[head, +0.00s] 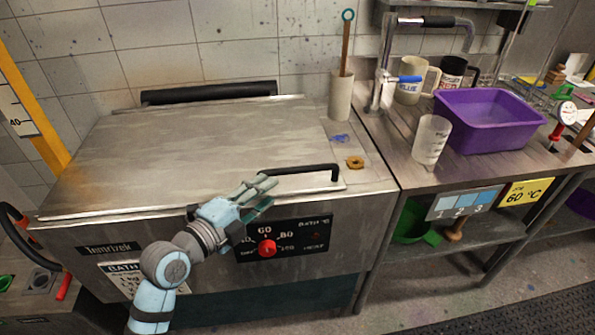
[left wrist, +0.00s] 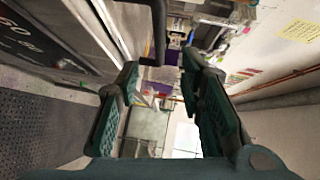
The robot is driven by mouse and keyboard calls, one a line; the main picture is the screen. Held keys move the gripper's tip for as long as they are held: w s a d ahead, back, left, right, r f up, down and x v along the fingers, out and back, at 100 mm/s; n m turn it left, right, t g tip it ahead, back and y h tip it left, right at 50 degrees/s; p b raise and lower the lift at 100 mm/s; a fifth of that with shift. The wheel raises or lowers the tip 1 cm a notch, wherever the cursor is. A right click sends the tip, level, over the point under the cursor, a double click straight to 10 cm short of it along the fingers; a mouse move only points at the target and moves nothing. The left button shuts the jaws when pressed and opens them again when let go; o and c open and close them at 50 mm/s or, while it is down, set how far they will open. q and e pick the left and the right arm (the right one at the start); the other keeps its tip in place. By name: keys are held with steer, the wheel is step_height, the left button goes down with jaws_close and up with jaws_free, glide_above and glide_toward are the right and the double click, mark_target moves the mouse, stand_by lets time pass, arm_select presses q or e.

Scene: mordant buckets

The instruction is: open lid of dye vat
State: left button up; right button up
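The dye vat (head: 350,235) is a steel box at the left in the head view. Its wide metal lid (head: 180,150) lies flat and closed. That gripper is at the handle, fingers pointing right. In the left wrist view the gripper (left wrist: 160,65) is open, with a dark bent bar, seemingly the handle (left wrist: 158,30), seen between and beyond the fingertips. I cannot tell whether they touch. My right gripper is not in view.
A red knob (head: 267,249) is on the vat's front panel. A grey holder (head: 341,97) with a stick, and a brass ring (head: 355,162), sit right of the lid. The right-hand counter holds a clear beaker (head: 431,140), a purple tub (head: 490,118) and mugs.

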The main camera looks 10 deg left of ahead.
mark_target(295, 172)
arm_select(q)
steer(key=x, duration=1.2)
steer(key=shift+w+d+b, duration=0.15)
steer(key=shift+b, duration=0.25)
jaws_close()
